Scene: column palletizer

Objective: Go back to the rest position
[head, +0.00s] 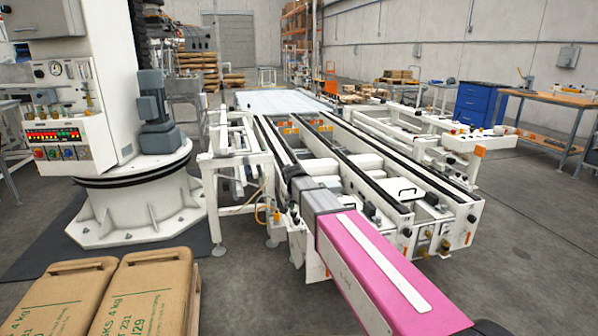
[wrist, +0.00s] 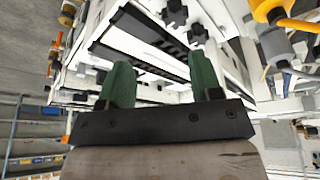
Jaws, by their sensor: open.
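My gripper (wrist: 162,76) shows in the wrist view with two green fingers wide apart on a dark bar. Nothing is held between them. Beyond the fingers is white machine framing with dark slots and black knobs; its distance is hard to tell. I cannot make out the gripper in the head view. There, the long white conveyor (head: 385,172) with black rails runs from the middle toward the back.
The white palletizer column (head: 115,105) stands at the left. Brown sacks (head: 110,295) lie at the lower left. A blue drawer cabinet (head: 482,104) and a wooden-topped workbench (head: 548,98) stand at the right. Grey floor (head: 530,230) is open at the right.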

